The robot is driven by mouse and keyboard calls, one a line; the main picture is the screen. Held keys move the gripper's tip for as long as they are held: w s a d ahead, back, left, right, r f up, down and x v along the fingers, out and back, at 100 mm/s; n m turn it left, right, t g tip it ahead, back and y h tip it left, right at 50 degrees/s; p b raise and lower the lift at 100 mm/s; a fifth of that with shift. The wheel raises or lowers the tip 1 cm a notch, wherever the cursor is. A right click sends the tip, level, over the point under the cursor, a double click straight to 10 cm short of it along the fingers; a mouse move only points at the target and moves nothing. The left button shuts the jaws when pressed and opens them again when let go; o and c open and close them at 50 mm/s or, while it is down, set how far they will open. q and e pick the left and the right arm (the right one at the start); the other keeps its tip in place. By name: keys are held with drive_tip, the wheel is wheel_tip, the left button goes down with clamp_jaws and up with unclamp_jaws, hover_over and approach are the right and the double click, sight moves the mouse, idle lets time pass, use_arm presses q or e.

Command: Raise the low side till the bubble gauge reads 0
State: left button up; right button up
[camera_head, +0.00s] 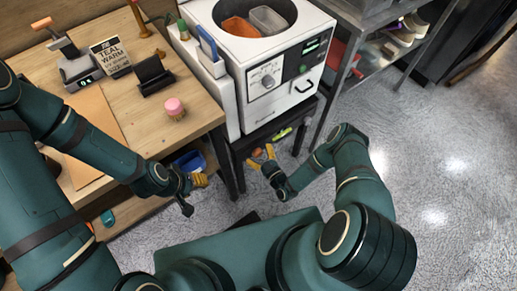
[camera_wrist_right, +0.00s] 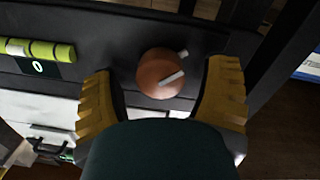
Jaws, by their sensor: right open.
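The bubble gauge (camera_head: 282,134) is a yellow-green tube on the front of the black stand (camera_head: 244,148) under the white machine. In the right wrist view the gauge (camera_wrist_right: 40,50) lies at the left edge, partly cut off, above a dark plate reading 0 (camera_wrist_right: 38,67). I cannot make out its bubble. A round copper-orange knob (camera_wrist_right: 160,73) with a pale bar sits on the stand's dark face. My right gripper (camera_head: 263,155) is open, its yellow fingers on either side of the knob, apparently not touching it. My left gripper (camera_head: 200,181) hangs by the workbench; its opening is unclear.
The white machine (camera_head: 267,82) holds orange and grey containers in its round top opening. The wooden workbench (camera_head: 196,105) at left carries a pink-topped jar (camera_head: 174,107), a black holder (camera_head: 152,74) and a sign (camera_head: 111,56). Shelves with shoes stand at upper right. The right floor is clear.

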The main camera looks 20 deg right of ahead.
sight(256, 151)
wheel_tip(256, 151, up, 10)
drive_tip(key=shift+f, duration=0.25)
idle(0.6)
drive_tip(key=shift+w+a+r+g, duration=0.35)
drive_tip(key=shift+a+g, duration=0.1)
drive_tip(key=shift+g, duration=0.35)
drive_tip(key=g, duration=0.1)
drive_tip(key=a+r+m+g, duration=0.1)
drive_tip(key=g, duration=0.1)
drive_tip(key=shift+s+a+r+m+g, duration=0.1)
drive_tip(key=shift+s+a+m+g, duration=0.1)
drive_tip(key=shift+m+g, duration=0.1)
drive_tip(key=s+a+r+m+g+h, duration=0.1)
drive_tip(key=s+r+m+g, duration=0.2)
drive_tip(key=s, duration=0.4)
drive_tip(key=s+a+r+m+g, duration=0.1)
drive_tip(key=s+r+m+g, duration=0.3)
drive_tip(key=s+r+g, duration=0.2)
drive_tip(key=shift+s+g+h, duration=0.4)
drive_tip(key=shift+s+g, duration=0.1)
drive_tip(key=shift+s, duration=0.75)
